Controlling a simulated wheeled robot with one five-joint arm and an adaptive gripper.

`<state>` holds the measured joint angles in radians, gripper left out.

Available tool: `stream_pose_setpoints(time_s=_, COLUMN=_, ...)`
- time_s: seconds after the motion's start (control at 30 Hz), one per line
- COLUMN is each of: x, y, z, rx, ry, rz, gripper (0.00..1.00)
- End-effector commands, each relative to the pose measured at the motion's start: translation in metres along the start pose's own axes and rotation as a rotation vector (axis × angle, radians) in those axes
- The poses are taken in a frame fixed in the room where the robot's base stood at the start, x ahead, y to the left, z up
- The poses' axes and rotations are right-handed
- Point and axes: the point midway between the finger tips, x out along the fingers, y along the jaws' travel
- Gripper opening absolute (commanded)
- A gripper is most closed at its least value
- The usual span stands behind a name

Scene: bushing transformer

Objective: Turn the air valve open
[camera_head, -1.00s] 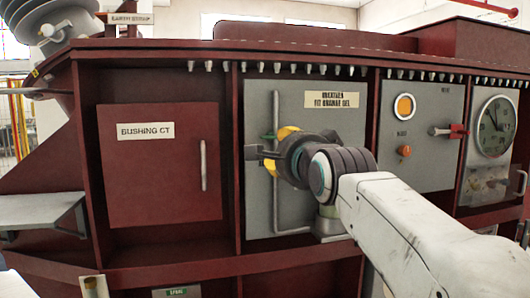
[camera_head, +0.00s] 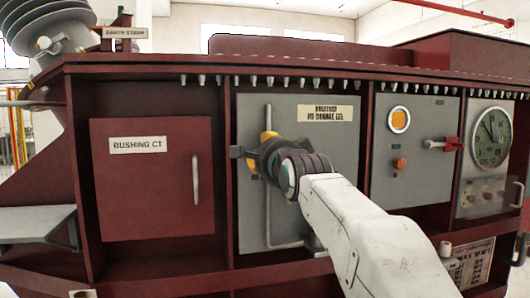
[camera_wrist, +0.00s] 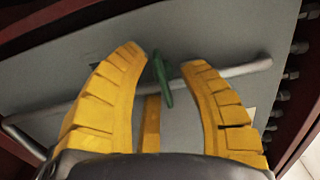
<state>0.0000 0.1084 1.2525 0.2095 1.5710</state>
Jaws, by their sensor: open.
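The air valve shows as a green handle (camera_wrist: 161,80) on a grey pipe (camera_wrist: 228,76) in the wrist view. My gripper (camera_wrist: 165,58) is open, with its two yellow fingers on either side of the handle. The handle stands slightly nearer the left fingertip; I cannot tell whether either finger touches it. In the head view my gripper (camera_head: 262,157) is in front of the grey panel (camera_head: 335,150) marked for orange gel, close to the thin upright pipe (camera_head: 268,215). The green handle is hidden there behind the gripper.
A red box labelled Bushing CT (camera_head: 150,190) is left of the gripper. To the right are a panel with an orange lamp (camera_head: 399,119) and red-handled switch (camera_head: 445,144), then a round gauge (camera_head: 492,138). Dark red frame posts (camera_head: 228,190) stand between the panels.

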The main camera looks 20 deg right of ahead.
Motion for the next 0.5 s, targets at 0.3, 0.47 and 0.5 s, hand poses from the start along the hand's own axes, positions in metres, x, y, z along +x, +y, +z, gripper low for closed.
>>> stream_pose_setpoints(time_s=0.3, x=0.0008, y=0.0002, z=0.0000, rx=0.000, ry=0.000, rz=0.000, gripper=0.38)
stream_pose_setpoints(time_s=0.47, x=0.0007, y=0.0003, z=0.0000, rx=0.000, ry=0.000, rz=0.000, gripper=0.23)
stream_pose_setpoints(time_s=0.5, x=0.0007, y=0.0003, z=0.0000, rx=0.000, ry=0.000, rz=0.000, gripper=0.20)
